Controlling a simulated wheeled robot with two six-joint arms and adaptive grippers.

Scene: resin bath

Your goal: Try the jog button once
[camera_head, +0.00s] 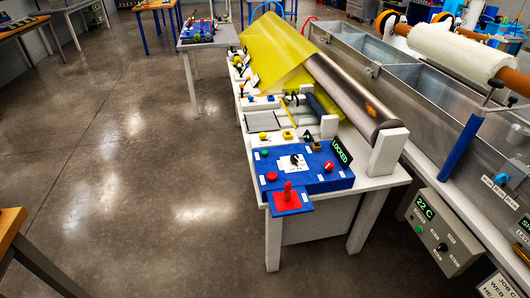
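A blue control box (320,181) sits on the near end of the white bench. It carries a green button (264,153), a red button (271,176), a black knob on a white plate (294,160) and a red knob (328,167). A red upright handle (288,190) stands on a red plate at its front edge. A display reading LOCKED (341,152) stands at its back right. The labels are too small to read, so I cannot tell which control is the jog button. Neither of my grippers is in view.
Behind the box, more small controls line the white bench (372,183), below a yellow sheet (262,50) and a dark roller (345,95). A metal trough (440,95) and a grey panel reading 22 C (440,233) are at right. The floor (130,170) at left is clear.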

